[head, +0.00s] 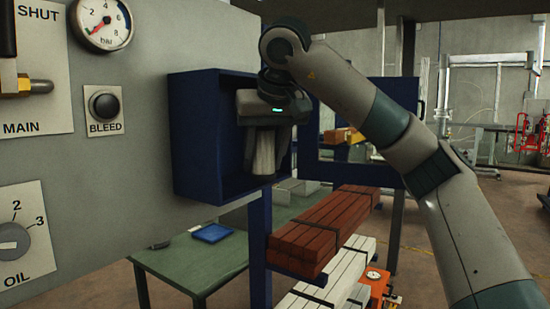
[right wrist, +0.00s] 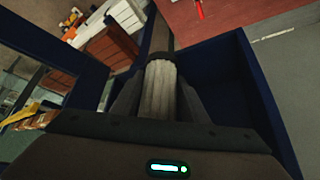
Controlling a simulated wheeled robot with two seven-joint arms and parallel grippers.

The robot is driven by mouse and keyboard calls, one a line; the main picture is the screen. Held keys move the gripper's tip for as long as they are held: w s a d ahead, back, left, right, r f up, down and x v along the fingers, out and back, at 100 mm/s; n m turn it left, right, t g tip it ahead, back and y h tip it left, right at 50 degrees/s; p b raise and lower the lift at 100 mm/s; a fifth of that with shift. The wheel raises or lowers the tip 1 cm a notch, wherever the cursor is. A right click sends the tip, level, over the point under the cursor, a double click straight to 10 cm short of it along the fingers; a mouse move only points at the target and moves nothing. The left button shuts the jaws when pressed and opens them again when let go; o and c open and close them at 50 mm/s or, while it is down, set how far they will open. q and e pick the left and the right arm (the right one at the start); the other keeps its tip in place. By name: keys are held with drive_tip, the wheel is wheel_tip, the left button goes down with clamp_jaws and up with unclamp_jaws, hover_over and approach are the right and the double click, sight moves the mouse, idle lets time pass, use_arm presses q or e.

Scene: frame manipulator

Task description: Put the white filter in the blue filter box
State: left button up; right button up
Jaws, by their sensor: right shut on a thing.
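The white filter (head: 264,152) is a pale ribbed cylinder held upright between the fingers of my right gripper (head: 266,150). In the right wrist view the white filter (right wrist: 159,90) sits between the two dark fingers of the right gripper (right wrist: 158,100). The blue filter box (head: 195,135) is mounted on the grey panel, with its door (head: 365,172) swung open to the right. The gripper and filter are at the box's open front, overlapping its interior in the head view. In the right wrist view, box walls (right wrist: 262,95) show beside the filter. Whether the filter touches the box is hidden. My left gripper is not in view.
The grey panel (head: 110,175) with gauge (head: 103,22), bleed button (head: 103,105) and oil dial fills the left. Stacked red-brown bars (head: 325,225) lie below the box. A green table (head: 180,265) with a blue tray (head: 211,233) stands lower left.

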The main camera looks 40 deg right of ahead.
drive_tip(key=shift+w+a+f, duration=0.1)
drive_tip(key=shift+w+a, duration=0.2)
drive_tip(key=shift+w, duration=0.4)
drive_tip(key=shift+w+a+f, duration=0.1)
drive_tip(key=shift+w+a, duration=0.15)
drive_tip(key=shift+w, duration=0.5)
drive_tip(key=shift+w+a+f, duration=0.1)
drive_tip(key=shift+w+a, duration=0.2)
drive_tip(key=shift+w, duration=0.4)
drive_tip(key=shift+w+a, duration=0.1)
drive_tip(key=shift+w, duration=0.15)
drive_tip(key=shift+f+b, duration=0.3)
drive_tip(key=shift+f, duration=0.35)
drive_tip(key=o, duration=1.2)
drive_tip(key=shift+s, duration=0.1)
